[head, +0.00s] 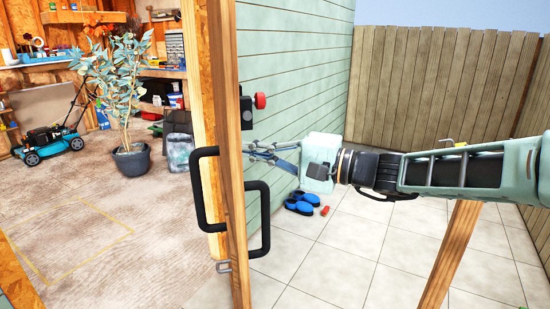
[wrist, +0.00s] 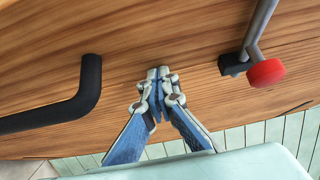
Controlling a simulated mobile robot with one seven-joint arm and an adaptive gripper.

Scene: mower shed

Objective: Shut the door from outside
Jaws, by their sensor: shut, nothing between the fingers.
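The wooden door (head: 232,200) stands open and shows nearly edge-on in the head view. A black handle sticks out on each side: the left one (head: 198,190) and the right one (head: 265,225). A latch with a red knob (head: 260,100) sits above, on the right face. My gripper (head: 252,150) is shut and empty at that right face, between latch and handle. In the wrist view, its fingertips (wrist: 158,73) are at the wood grain, with the black handle (wrist: 60,110) to the left and the red knob (wrist: 266,72) to the right. I cannot tell if they touch.
The shed interior lies left, with a potted plant (head: 132,160) and a mower (head: 48,140). Blue clogs (head: 300,203) and a red item (head: 325,211) lie by the green wall (head: 300,60). A wooden post (head: 450,255) stands front right. Paving is mostly clear; a fence (head: 440,90) closes the back.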

